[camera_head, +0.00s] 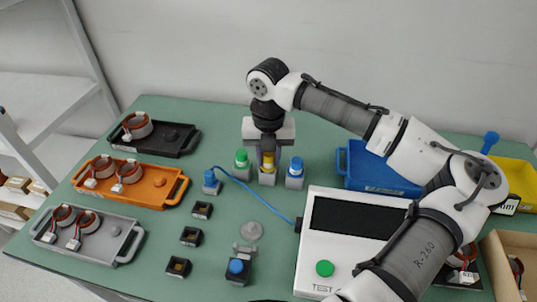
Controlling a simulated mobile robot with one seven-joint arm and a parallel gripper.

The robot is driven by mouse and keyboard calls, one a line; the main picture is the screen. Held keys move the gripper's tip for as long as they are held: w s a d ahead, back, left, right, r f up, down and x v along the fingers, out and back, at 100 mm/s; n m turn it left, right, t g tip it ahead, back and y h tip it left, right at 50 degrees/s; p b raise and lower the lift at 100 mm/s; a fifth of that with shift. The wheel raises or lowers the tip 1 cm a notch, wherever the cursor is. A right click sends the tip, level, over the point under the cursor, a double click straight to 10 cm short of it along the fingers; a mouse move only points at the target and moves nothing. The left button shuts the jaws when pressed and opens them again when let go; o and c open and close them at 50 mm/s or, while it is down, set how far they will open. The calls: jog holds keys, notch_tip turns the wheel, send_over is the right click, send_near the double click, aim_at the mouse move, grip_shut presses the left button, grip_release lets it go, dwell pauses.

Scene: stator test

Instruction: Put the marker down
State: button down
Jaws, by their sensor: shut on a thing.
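My gripper (268,152) points straight down over the back middle of the green table. It is shut on the yellow marker (268,164), of which a short yellow part shows between and below the fingers. The yellow marker stands upright at a pale grey block (267,178); I cannot tell whether it is fully seated in it or just above it. A green-topped piece (241,156) in a similar block is to the left, and a blue-topped one (296,164) is to the right, both close to the fingers.
A white tester (345,240) is in front to the right, and a blue bin (375,172) is at right. Black, orange (150,190) and grey trays with stators are on the left.

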jog(key=shift+f, duration=0.4)
jog(key=c, duration=1.1)
grip_release()
jog(key=shift+c, duration=0.2)
jog(key=shift+r, duration=0.1)
notch_tip(320, 180, up, 13)
jog(key=shift+b, duration=0.4)
